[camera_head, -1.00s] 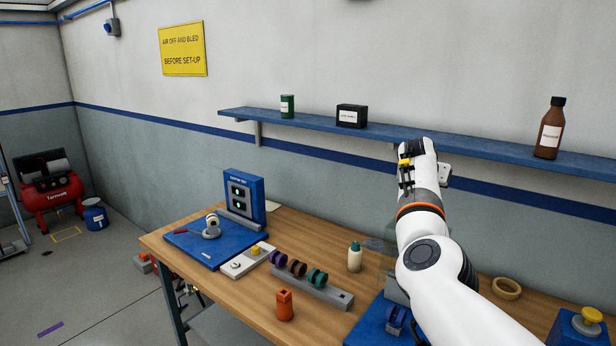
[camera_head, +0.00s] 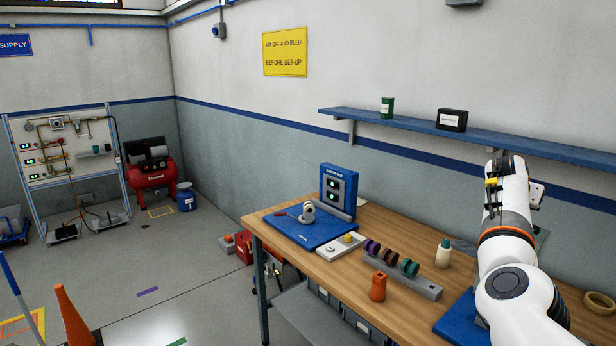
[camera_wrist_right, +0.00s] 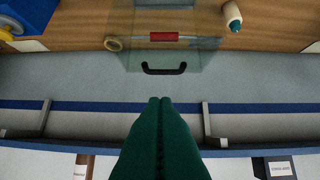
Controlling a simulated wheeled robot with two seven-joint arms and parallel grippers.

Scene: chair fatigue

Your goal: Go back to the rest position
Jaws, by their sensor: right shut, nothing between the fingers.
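My right arm comes in from the lower right in the head view and reaches up above the workbench (camera_head: 352,268). Its hand end (camera_head: 508,185) stands raised in front of the wall, just below the shelf edge in the picture. In the right wrist view the dark green fingers of my right gripper (camera_wrist_right: 160,100) are together and empty, with nothing held between them. My left arm and gripper are not in view.
On the bench are a blue tester (camera_head: 338,190), a grey rack (camera_head: 425,287) of coloured rings, an orange bottle (camera_head: 378,287) and a white bottle (camera_head: 443,254). A blue shelf (camera_head: 470,143) runs along the wall. An orange cone (camera_head: 72,318) stands on the open floor at left.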

